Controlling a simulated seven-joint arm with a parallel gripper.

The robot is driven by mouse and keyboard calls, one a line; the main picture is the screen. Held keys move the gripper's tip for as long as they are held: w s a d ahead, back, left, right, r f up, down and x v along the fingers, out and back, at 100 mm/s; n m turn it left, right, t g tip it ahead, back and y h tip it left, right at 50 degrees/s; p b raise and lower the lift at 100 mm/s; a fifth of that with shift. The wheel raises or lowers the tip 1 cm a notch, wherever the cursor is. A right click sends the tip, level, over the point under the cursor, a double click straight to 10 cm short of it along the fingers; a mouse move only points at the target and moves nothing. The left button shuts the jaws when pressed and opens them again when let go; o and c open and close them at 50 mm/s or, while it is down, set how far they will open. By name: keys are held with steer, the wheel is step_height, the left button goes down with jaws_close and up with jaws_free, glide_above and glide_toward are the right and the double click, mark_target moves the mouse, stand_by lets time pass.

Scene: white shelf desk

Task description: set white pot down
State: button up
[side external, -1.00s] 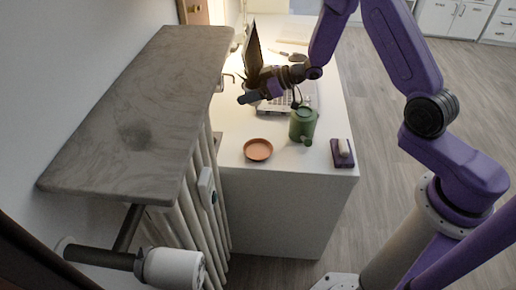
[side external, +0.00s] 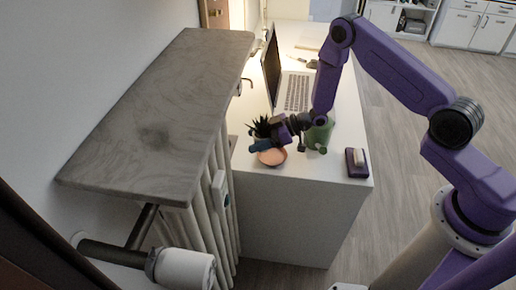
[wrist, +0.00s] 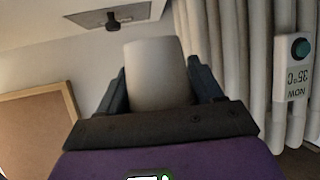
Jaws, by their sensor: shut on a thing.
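The white pot (wrist: 157,72) stands between the two fingers of my gripper (wrist: 160,85) in the wrist view, with a finger on each side. In the side view my gripper (side external: 261,146) is low over the left part of the white desk. A dark spiky plant (side external: 262,127) shows just above the fingers, and the pot itself is mostly hidden there. A terracotta saucer (side external: 273,158) lies below and partly behind the gripper. I cannot tell whether the pot touches the saucer.
A green watering can (side external: 319,137) stands right of the gripper, close to my wrist. A purple holder (side external: 356,167) with a pale block is near the desk's right edge. An open laptop (side external: 294,92) stands farther back. A grey shelf (side external: 160,110) and radiator (side external: 219,190) are on the left.

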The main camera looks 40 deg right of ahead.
steer(key=shift+f, duration=2.05)
steer(key=shift+f, duration=0.6)
steer(key=o, duration=1.2)
steer(key=shift+c, duration=0.2)
